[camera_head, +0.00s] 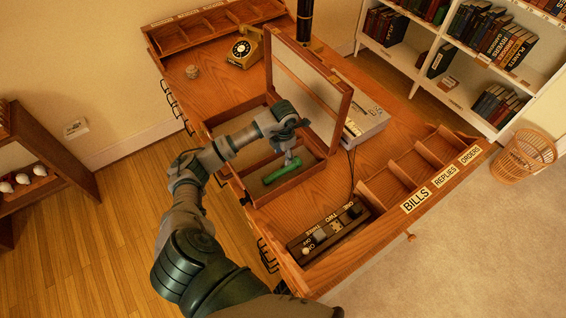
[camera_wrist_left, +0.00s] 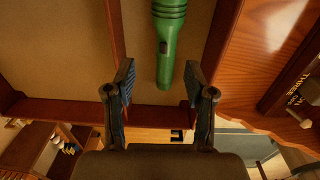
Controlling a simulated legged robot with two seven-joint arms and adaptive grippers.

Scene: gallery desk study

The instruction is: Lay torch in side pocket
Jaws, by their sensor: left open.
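The green torch (camera_head: 282,170) is at the near part of the open wooden case (camera_head: 296,188) on the desk. In the left wrist view the torch (camera_wrist_left: 168,42) lies lengthwise over a narrow felt-floored compartment (camera_wrist_left: 140,60), between two wooden dividers. I cannot tell if it touches the floor. My left gripper (camera_head: 289,152) is over the case, at the torch's far end. In the wrist view its fingers (camera_wrist_left: 160,84) are spread on either side of the torch's narrow end, with gaps visible. My right gripper is not in view.
The case's framed lid (camera_head: 333,118) stands open behind my gripper. A switch panel (camera_head: 328,230) and a labelled sorter (camera_head: 415,180) are on the desk's right part. A grey box (camera_head: 363,126) lies beyond the lid, and a yellow telephone (camera_head: 245,48) stands at the back.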

